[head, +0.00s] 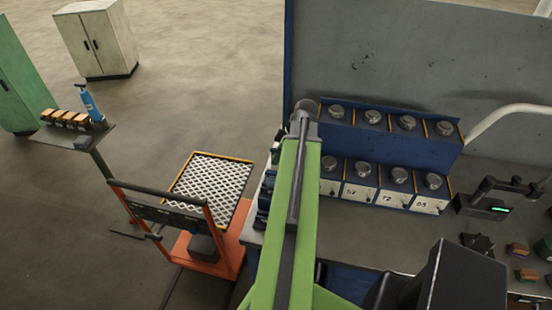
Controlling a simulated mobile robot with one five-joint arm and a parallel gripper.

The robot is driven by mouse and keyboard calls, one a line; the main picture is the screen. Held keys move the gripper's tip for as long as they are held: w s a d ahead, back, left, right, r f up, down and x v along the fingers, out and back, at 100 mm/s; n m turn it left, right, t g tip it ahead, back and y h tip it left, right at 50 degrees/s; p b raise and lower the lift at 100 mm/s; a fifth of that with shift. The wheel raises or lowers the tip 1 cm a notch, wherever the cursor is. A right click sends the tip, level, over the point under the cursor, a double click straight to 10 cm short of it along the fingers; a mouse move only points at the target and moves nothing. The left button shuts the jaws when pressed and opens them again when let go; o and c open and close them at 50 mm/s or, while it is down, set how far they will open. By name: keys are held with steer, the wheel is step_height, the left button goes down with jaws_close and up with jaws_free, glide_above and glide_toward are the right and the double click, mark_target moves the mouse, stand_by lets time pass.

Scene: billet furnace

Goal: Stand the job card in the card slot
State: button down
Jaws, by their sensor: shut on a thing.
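My green arm (287,225) reaches forward over the left end of the bench, and its dark rounded joint (303,112) is at the far end. My gripper is not visible; the arm hides what lies beyond and below it. I cannot make out the job card in this view. I cannot pick out the card slot with certainty either. Small dark blue items (264,195) show at the bench's left end, partly hidden by the arm.
A blue two-tier rack (388,142) with round-lidded canisters stands on the grey bench (385,243). A gauge with a green display (497,209) is to its right. An orange cart (212,262) stands left of the bench.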

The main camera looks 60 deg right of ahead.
mark_target(274, 170)
steer(key=shift+f+b, duration=1.85)
steer(key=shift+f, duration=0.25)
steer(key=c, duration=1.4)
jaws_free()
steer(key=shift+c, duration=0.2)
steer(key=shift+r, duration=0.15)
steer(key=p+v, duration=1.6)
steer(key=v, duration=0.1)
steer(key=shift+r, duration=0.15)
